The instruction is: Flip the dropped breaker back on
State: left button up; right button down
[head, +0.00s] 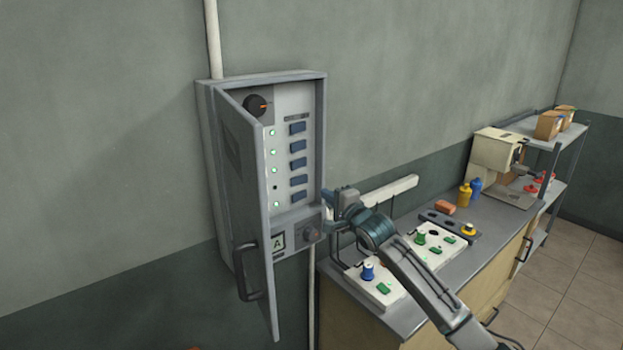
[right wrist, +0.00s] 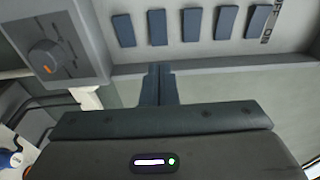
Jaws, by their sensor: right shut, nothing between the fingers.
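The grey breaker box (head: 322,130) hangs on the wall with its door (head: 240,190) swung open to the left. A column of dark blue breaker switches shows inside, each with a small light at its left. The light beside the second breaker from the bottom (head: 299,180) is dark; the others glow green. In the right wrist view that breaker (right wrist: 157,27) is second from the left. My right gripper (head: 327,197) is shut and empty at the box's right edge. In the right wrist view its fingertips (right wrist: 156,72) point towards that breaker, apart from it. My left gripper is not in view.
A bench (head: 400,312) with button panels (head: 377,283) and bottles (head: 464,195) stands at right. A shelf (head: 553,142) stands behind it.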

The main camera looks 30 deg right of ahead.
aim_at(306, 180)
jog(key=w+p, duration=0.3)
jog(key=w, duration=0.6)
jog(key=shift+d, duration=0.15)
jog(key=shift+w+d+f+b, duration=0.15)
jog(key=shift+f+b, duration=0.15)
jog(key=shift+b, duration=0.2)
jog(key=shift+r, duration=0.3)
